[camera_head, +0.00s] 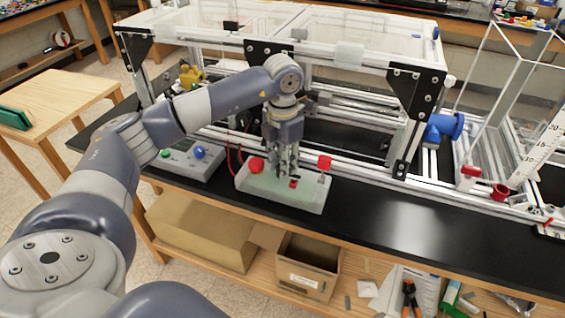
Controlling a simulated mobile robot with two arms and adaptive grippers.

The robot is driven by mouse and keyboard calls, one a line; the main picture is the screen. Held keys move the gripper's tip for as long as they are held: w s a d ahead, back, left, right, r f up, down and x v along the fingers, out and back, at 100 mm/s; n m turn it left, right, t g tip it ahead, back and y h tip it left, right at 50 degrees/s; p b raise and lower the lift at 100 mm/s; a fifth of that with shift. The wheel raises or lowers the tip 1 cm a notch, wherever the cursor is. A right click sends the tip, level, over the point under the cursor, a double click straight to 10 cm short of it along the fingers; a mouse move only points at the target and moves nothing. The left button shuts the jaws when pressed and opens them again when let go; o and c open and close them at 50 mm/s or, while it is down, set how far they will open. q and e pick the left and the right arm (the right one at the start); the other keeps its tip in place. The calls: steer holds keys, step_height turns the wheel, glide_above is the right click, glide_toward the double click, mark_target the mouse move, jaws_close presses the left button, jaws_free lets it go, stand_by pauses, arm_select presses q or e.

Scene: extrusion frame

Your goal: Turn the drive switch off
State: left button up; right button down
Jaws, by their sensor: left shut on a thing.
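A pale green and white switch box (305,198) sits near the front edge of the black bench. A small red piece, which looks like the drive switch (293,184), shows at the fingertips on its top face. My left gripper (287,175) points down over the middle of the box and is shut on this piece. The fingers hide most of it, so its on or off position cannot be told. A red button (256,164) is on the box's left end and a red block (324,162) at its right rear. My right gripper is not in view.
A grey control box (188,158) with a blue knob (200,152) stands to the left. The aluminium extrusion frame (365,175) with clear panels rises close behind. The black bench top (400,225) is clear to the right.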

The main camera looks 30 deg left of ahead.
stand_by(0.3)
arm_select(q)
steer(key=o, duration=1)
steer(key=shift+o, duration=0.2)
step_height(320, 180, up, 12)
